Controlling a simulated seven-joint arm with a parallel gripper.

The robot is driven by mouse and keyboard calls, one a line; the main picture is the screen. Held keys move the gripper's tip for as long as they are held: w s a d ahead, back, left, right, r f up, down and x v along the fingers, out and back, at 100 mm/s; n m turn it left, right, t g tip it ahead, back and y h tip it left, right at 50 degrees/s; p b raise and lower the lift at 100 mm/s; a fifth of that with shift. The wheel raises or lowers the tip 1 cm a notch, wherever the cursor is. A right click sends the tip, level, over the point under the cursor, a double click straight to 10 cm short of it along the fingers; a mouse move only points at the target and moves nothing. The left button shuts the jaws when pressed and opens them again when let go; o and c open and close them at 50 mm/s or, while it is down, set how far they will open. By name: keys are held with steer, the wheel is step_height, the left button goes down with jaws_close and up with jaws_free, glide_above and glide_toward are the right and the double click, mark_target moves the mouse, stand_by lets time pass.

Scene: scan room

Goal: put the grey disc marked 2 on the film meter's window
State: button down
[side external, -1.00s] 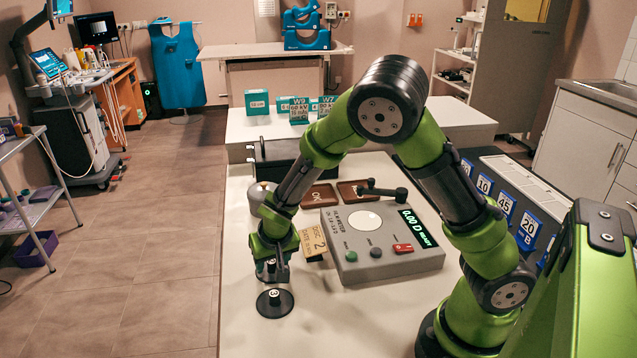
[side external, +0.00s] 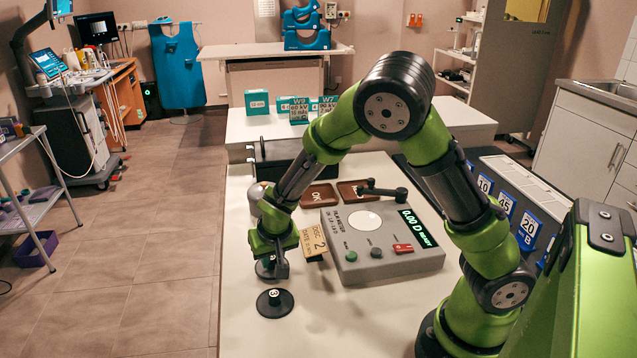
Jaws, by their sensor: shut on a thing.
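The film meter (side external: 350,262) is a grey sloped box on the white table, with a pale round window (side external: 365,221) that is bare. Its display (side external: 417,228) reads 0.00 D READY. My gripper (side external: 271,270) is low over the table, left of the meter, pointing down. It is shut on a dark disc (side external: 262,273), mostly hidden by the fingers; its mark cannot be read. Another dark disc, marked 3 (side external: 274,303), lies on the table just in front of it. A tan card (side external: 315,239) reading DISC 2 stands between my gripper and the meter.
Two brown trays (side external: 318,196) lie behind the meter, the left one marked OK. The meter's dark hinged arm (side external: 382,192) is at its back edge. A black box (side external: 275,160) stands farther back. The table's front is clear around disc 3.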

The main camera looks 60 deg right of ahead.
mark_target(272, 258)
step_height(272, 258, up, 8)
steer(key=shift+d+f, duration=0.1)
steer(key=s+d+r+m+g+h, duration=0.15)
steer(key=s+d+m, duration=0.3)
steer(key=d, duration=0.65)
steer(key=s+d+r+m+g+h, duration=0.1)
steer(key=s+d+r+m, duration=0.4)
steer(key=d, duration=0.7)
steer(key=shift+n+g+y, duration=0.25)
steer(key=shift+n+y, duration=0.1)
steer(key=f, duration=0.3)
steer(key=s+f, duration=0.1)
steer(key=f, duration=0.5)
steer(key=shift+s+a+f, duration=0.2)
steer(key=shift+s+f, duration=0.15)
steer(key=shift+s, duration=0.05)
steer(key=shift+f, duration=0.3)
steer(key=c, duration=1)
jaws_free()
steer(key=shift+f, duration=0.1)
